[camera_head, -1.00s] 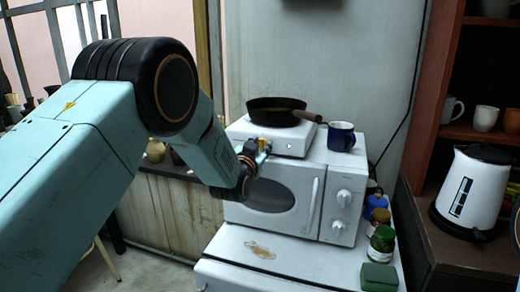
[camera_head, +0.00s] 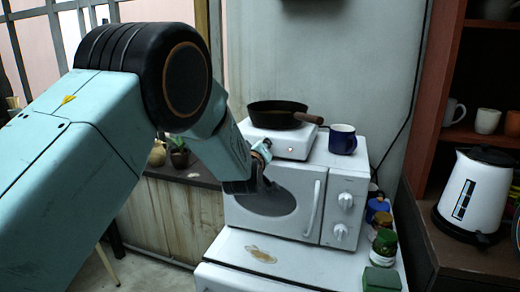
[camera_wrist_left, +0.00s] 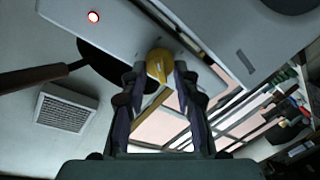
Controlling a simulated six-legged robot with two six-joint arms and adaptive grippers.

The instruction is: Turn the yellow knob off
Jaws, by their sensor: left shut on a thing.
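The yellow knob (camera_wrist_left: 158,66) is on the front of a small white hot plate (camera_head: 283,145), which stands on a white microwave. My left gripper (camera_wrist_left: 159,76) is shut on the knob, with one finger on each side of it in the wrist view. In the head view my left gripper (camera_head: 262,155) is at the hot plate's front left and hides the knob. A small red light (camera_head: 291,150) glows on the hot plate's front and also shows in the wrist view (camera_wrist_left: 93,16). My right gripper is not in view.
A black pan (camera_head: 276,114) sits on the hot plate, its handle pointing right. A blue mug (camera_head: 342,139) stands beside it on the microwave (camera_head: 325,205). Several jars (camera_head: 384,242) stand right of the microwave. A white kettle (camera_head: 474,190) stands on the counter at right.

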